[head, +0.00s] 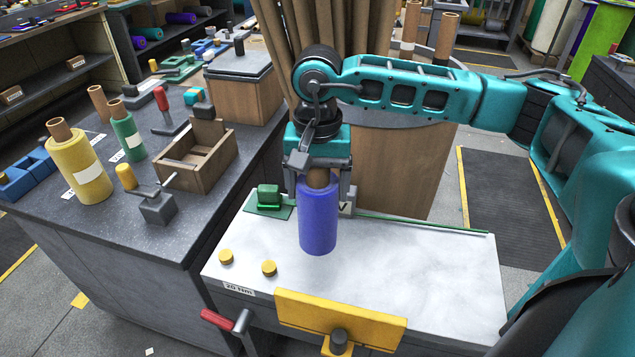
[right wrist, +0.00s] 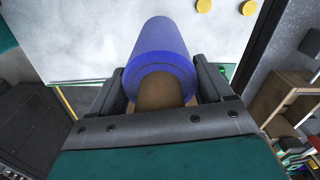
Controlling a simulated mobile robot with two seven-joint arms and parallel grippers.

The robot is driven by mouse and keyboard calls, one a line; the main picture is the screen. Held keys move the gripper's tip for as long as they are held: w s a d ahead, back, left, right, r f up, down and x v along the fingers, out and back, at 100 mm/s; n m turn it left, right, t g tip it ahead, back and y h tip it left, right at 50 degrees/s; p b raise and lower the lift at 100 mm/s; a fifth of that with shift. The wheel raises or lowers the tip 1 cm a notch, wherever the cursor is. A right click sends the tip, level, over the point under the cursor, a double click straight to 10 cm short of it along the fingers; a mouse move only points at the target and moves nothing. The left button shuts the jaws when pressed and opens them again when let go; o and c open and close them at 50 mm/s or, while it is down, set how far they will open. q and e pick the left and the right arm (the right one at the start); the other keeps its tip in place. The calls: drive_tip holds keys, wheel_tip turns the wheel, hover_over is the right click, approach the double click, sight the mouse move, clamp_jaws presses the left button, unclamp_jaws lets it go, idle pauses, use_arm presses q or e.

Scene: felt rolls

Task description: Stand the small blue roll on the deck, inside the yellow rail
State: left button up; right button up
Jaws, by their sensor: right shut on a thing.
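The small blue roll (head: 318,222) is upright, with its brown core (head: 319,178) at the top. My right gripper (head: 322,190) is shut on the roll's upper end, pointing down. The roll is over the white deck (head: 420,265); I cannot tell whether its bottom touches it. In the right wrist view the blue roll (right wrist: 162,50) extends away between the two fingers of my right gripper (right wrist: 160,82). The yellow rail (head: 340,318) stands along the deck's front edge, nearer the camera than the roll. My left gripper is not in view.
Two yellow knobs (head: 247,262) and a green block (head: 269,196) are on the deck's left part. A red-handled clamp (head: 226,321) is at its front left. The dark bench (head: 110,215) at left holds a yellow roll (head: 79,165), a green roll (head: 127,135) and a wooden box (head: 198,160). The deck's right half is clear.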

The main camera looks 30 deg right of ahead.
wheel_tip(320, 180, down, 5)
drive_tip(key=b, duration=0.5)
drive_tip(key=shift+f, duration=0.1)
drive_tip(key=shift+f+b, duration=0.4)
drive_tip(key=shift+b, duration=0.05)
drive_tip(key=shift+f+b, duration=0.45)
drive_tip(key=o, duration=1.2)
